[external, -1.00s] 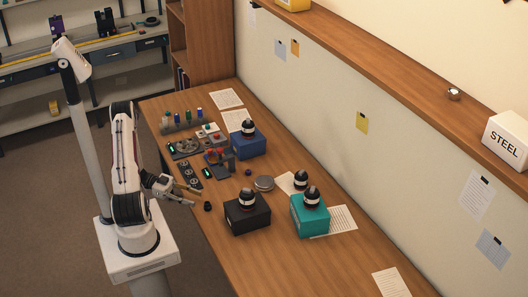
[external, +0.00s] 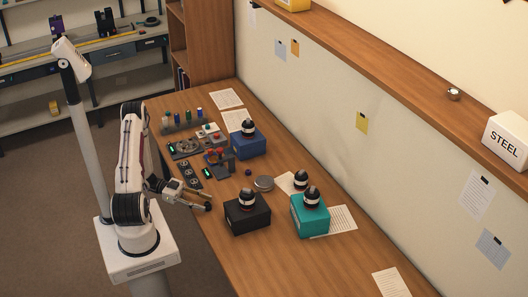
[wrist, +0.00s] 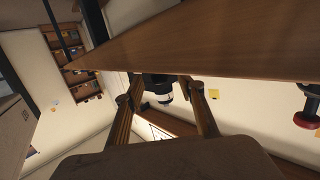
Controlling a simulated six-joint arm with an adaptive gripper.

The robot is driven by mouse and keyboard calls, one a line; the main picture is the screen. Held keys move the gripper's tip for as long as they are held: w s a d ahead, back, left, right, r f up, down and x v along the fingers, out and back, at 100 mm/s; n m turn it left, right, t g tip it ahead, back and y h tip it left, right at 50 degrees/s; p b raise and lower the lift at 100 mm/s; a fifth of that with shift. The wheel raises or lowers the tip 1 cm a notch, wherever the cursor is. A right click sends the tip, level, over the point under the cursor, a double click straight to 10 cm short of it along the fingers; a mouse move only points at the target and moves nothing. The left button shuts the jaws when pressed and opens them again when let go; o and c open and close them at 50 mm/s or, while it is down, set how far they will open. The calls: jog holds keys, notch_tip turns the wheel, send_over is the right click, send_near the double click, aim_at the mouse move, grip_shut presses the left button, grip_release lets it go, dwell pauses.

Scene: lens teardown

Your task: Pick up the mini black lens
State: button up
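A black box (external: 247,219) with a larger lens (external: 247,199) on top stands just right of my gripper. A teal box (external: 310,221) and a blue box (external: 249,145) also carry lenses. A flat silver disc (external: 264,184) lies behind.

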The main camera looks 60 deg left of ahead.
grip_shut()
jog(key=shift+r, duration=0.15)
notch_tip(320, 180, up, 10)
dwell(1.2)
